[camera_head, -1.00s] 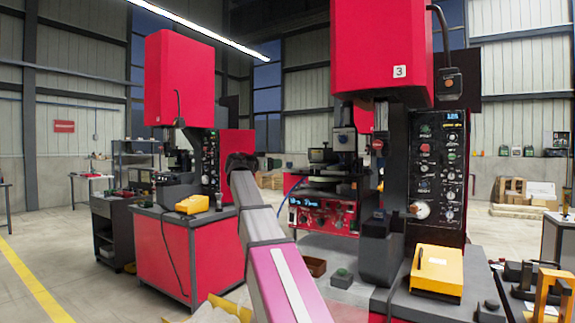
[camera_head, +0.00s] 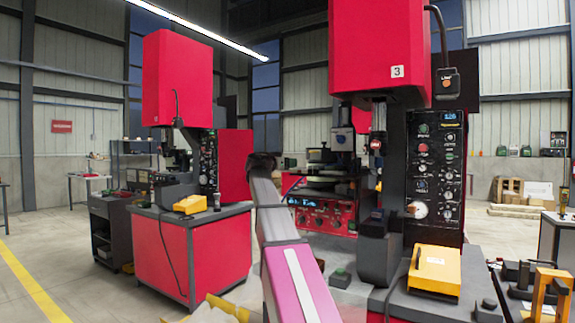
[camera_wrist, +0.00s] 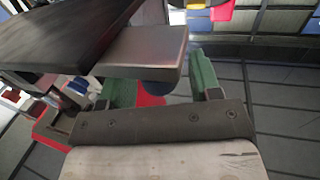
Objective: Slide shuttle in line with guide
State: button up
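In the wrist view, a smooth grey-brown metal block (camera_wrist: 145,52), perhaps the shuttle, lies just beyond my fingers. A long dark bar or plate (camera_wrist: 65,38), perhaps the guide, runs beside it to the left. My gripper (camera_wrist: 165,80) has its two green fingers wide apart. The block overlaps the left finger in view, and its right end is close to the right finger; I cannot tell whether they touch. A blue round part (camera_wrist: 158,88) shows under the block. In the head view, my arm's far end (camera_head: 262,162) is beside the middle press, and the fingers are hidden.
The red press marked 3 (camera_head: 378,50) stands at right with its control panel (camera_head: 436,165). A yellow box (camera_head: 434,270) sits on its bench. Another red press (camera_head: 178,80) stands at left on a red cabinet (camera_head: 165,255). Open floor lies at far left.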

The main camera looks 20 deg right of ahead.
grip_shut()
jog(key=shift+s+d, duration=0.55)
jog(key=shift+s, duration=0.2)
jog(key=shift+s+d, duration=0.55)
jog(key=shift+s, duration=0.15)
jog(key=shift+o, duration=0.6)
grip_release()
jog(key=v, duration=1.1)
jog(key=shift+w+f, duration=0.1)
